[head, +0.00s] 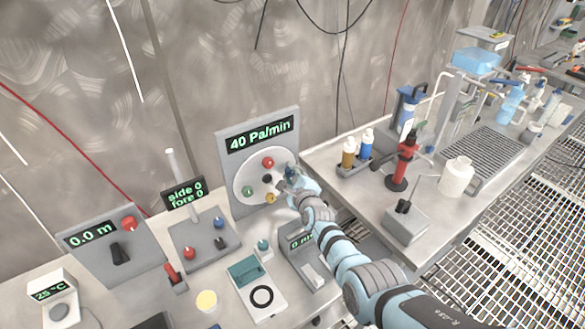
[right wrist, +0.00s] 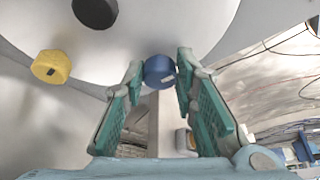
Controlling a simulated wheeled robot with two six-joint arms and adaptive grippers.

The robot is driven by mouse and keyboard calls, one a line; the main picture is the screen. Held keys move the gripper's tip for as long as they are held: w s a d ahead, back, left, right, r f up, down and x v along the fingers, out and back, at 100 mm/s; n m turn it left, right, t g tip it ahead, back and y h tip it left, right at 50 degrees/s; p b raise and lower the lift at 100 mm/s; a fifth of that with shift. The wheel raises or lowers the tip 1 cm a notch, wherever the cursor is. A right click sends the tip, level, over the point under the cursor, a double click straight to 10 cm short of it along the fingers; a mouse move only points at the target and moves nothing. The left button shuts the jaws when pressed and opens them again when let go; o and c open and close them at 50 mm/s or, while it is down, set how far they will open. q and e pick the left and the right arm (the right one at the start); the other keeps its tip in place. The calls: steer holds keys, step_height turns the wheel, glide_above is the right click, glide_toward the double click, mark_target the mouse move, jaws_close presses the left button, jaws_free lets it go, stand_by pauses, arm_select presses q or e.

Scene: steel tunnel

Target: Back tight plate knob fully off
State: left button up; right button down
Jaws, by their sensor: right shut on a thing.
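An upright grey panel (head: 232,152) carries a round white plate (head: 244,172) under a display reading "40 Pa/min". A red knob (head: 267,162), a green knob (head: 247,190), a yellow knob (head: 270,198) and a black centre knob (head: 267,179) sit on the plate. My right gripper (head: 287,175) is at the plate's right side. The right wrist view shows a blue knob (right wrist: 159,71) between its teal fingertips, shut on it at the plate's edge. The yellow knob (right wrist: 51,67) stands clear to the left there. The head view mostly hides the blue knob. My left gripper is out of view.
A "side 0 fore 0" panel (head: 203,238) with a pale upright post stands left of the plate. A box with a teal top (head: 243,270) is in front. A bench with bottles and a red stand (head: 403,165) is at the right. A gap separates the benches.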

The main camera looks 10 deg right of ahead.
steer(key=shift+n, duration=0.4)
steer(key=shift+h, duration=0.3)
steer(key=c, duration=1.3)
jaws_free()
steer(key=shift+a, duration=0.1)
